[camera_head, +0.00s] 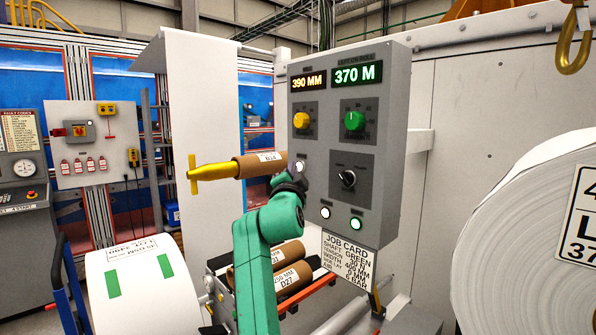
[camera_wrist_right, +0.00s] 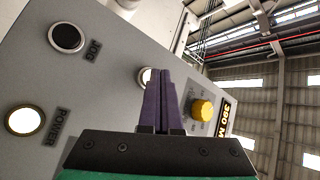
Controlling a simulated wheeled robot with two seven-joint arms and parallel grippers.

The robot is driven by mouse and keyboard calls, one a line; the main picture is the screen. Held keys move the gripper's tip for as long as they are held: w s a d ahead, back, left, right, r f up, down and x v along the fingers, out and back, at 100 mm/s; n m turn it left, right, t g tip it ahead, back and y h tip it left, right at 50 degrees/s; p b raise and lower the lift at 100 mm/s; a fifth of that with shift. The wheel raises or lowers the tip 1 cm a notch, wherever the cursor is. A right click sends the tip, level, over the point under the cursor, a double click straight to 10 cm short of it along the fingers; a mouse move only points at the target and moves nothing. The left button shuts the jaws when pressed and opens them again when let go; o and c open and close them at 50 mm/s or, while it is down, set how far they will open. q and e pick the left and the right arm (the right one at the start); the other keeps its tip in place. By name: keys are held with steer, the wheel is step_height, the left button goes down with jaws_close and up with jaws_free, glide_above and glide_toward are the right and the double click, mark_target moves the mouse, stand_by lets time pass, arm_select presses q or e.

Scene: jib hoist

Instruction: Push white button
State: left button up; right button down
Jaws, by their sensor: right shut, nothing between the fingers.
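The grey control panel (camera_head: 390,130) carries several controls. A white button (camera_head: 299,165) sits on its left side below the yellow knob (camera_head: 301,120). In the wrist view the fingers (camera_wrist_right: 160,75) partly hide that button (camera_wrist_right: 145,76); contact cannot be told.
A green knob (camera_head: 354,121) and a black selector (camera_head: 348,179) are right of the fingers. A cardboard tube with a yellow tip (camera_head: 212,171) is behind my right arm. A job card (camera_head: 347,259) hangs under the panel. A large white roll (camera_head: 530,240) stands at the right.

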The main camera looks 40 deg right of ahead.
steer(key=shift+a, duration=0.1)
steer(key=a+b, duration=0.3)
steer(key=a, duration=0.2)
steer(key=shift+a, duration=0.4)
steer(key=shift+w, duration=0.1)
